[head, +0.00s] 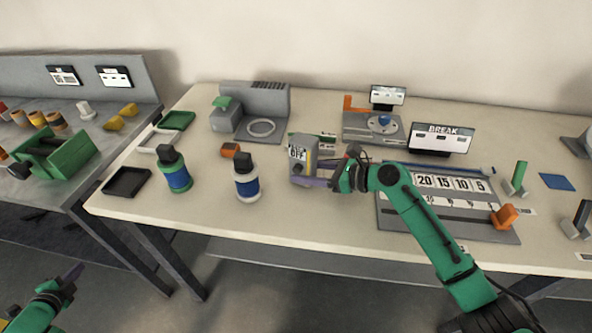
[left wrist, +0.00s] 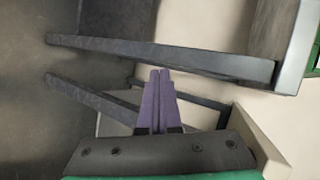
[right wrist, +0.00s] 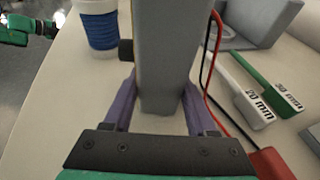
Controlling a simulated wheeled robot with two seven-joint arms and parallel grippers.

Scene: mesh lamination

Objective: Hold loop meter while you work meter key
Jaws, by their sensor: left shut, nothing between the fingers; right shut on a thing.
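The loop meter (head: 301,153) is a grey upright box with an OFF display, standing near the middle of the table. A dark round knob, perhaps the meter key, shows on its face; in the right wrist view a dark knob (right wrist: 126,50) sticks out from its left side. My right gripper (head: 318,182) is shut on the meter, with purple fingers (right wrist: 162,105) on both sides of its lower part. My left gripper (head: 76,270) is shut and empty, low at the left, off the table's front edge. Its closed fingers show in the left wrist view (left wrist: 158,85).
Red and black leads (right wrist: 209,65) run beside the meter. A number board (head: 450,222) lies right, under my right arm. A BREAK sign (head: 442,138) stands behind.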

